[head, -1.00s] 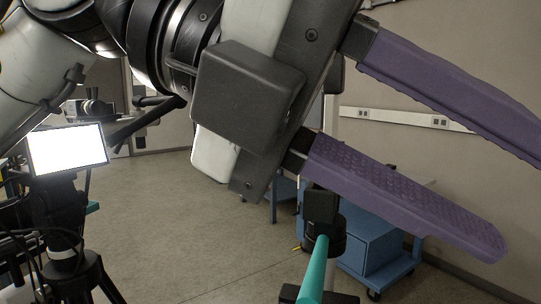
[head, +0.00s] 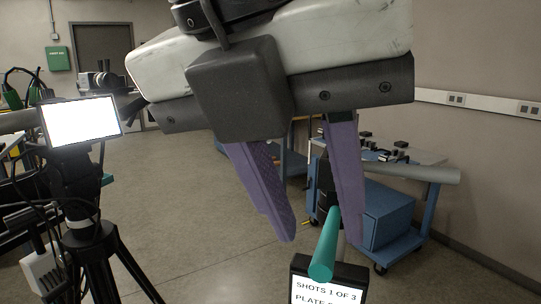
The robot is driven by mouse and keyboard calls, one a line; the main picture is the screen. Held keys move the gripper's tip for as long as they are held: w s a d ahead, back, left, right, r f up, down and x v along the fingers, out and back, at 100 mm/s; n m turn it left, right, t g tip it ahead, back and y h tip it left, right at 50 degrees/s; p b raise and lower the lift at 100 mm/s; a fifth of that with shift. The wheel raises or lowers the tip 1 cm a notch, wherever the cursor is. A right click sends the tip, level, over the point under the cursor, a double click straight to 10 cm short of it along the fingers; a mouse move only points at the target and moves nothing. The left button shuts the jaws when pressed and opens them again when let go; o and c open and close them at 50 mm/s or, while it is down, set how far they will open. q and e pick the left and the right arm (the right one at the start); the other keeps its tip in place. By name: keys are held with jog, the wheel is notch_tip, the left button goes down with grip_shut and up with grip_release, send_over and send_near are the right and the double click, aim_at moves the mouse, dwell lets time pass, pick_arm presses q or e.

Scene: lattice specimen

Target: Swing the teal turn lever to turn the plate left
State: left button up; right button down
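The teal turn lever (head: 326,248) points toward me at the lower middle of the head view, with its rounded end nearest. My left gripper (head: 318,238) hangs from the top with its two purple fingers pointing down. The fingers are apart with nothing gripped. In the picture the lever lies between the fingertips, close beside the right-hand finger. I cannot tell whether they touch or how their depths compare. The plate that the lever turns is not in view. My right gripper is not in view.
A small display (head: 327,288) below the lever reads "SHOTS 1 OF 3", its lower part cut off. A lit white panel (head: 80,121) on a black tripod stands at left. A blue cart (head: 385,222) stands behind the lever. Open floor (head: 190,220) lies between.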

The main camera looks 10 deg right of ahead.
pick_arm(q)
jog(key=shift+x, duration=1.3)
grip_shut()
jog(key=w+a+m, duration=0.1)
jog(key=w+a+m+g+p, duration=0.1)
jog(key=m, duration=0.1)
jog(key=shift+w+a+h, duration=0.2)
jog(key=shift+a+h, duration=0.1)
jog(key=shift+p, duration=0.3)
jog(key=shift+w+a+m+g, duration=0.2)
jog(key=shift+m+g, duration=0.1)
jog(key=shift+m, duration=0.2)
grip_release()
